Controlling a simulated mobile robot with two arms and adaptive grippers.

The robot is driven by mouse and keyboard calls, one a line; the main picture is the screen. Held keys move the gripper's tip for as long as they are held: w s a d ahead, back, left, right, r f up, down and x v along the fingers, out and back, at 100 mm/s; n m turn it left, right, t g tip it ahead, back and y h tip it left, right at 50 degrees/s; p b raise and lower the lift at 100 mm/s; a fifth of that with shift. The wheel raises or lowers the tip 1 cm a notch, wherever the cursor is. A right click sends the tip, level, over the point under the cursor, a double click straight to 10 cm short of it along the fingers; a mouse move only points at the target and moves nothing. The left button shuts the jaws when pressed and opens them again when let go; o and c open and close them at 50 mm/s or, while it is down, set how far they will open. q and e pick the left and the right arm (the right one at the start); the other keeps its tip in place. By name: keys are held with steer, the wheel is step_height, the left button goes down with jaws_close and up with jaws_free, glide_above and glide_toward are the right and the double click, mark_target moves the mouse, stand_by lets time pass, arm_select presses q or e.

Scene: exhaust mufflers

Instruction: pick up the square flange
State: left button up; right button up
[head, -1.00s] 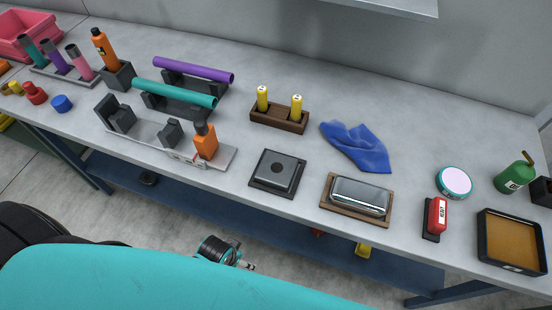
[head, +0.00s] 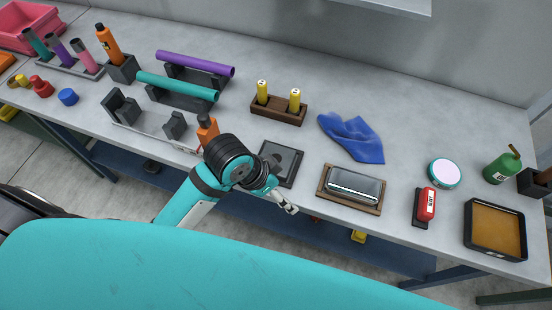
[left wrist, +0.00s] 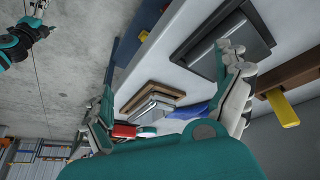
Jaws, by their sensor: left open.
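The square flange (head: 285,159) looks like a dark grey square plate in a black square tray at the front middle of the bench. My left arm covers its lower left part in the head view. In the left wrist view the flange (left wrist: 203,58) shows at upper right, beside and partly behind one finger. My left gripper (head: 289,207) is over the bench's front edge, to the lower right of the tray. It is open and empty; its two spread fingers show in the left wrist view (left wrist: 168,75). Part of another arm, seemingly my right gripper (left wrist: 40,12), shows at upper left there, its fingers too small to judge.
A silver muffler (head: 354,185) sits in a wooden tray right of the flange. A wooden holder (head: 278,113) with yellow cylinders stands behind. An orange bottle (head: 207,130) is close to my left arm. A blue cloth (head: 352,138) lies behind the muffler.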

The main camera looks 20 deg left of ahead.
arm_select(q)
steer(key=w+d+r+m+g, duration=0.2)
steer(key=w+r+m, duration=0.4)
steer(key=m, duration=0.1)
steer(key=w+a+r+m+g+y, duration=0.1)
steer(key=w+a+r+m+y, duration=0.25)
steer(key=a+r, duration=0.3)
steer(key=p, duration=0.3)
glide_above(276, 157)
steer(key=f, duration=1.1)
steer(key=shift+s+d+f, duration=0.1)
steer(key=shift+s+f, duration=0.2)
steer(key=shift+s, duration=0.1)
step_height(276, 157, down, 4)
steer(key=shift+w+f+p, duration=0.1)
steer(key=shift+p, duration=0.45)
steer(key=shift+f, duration=0.45)
steer(key=c, duration=1.6)
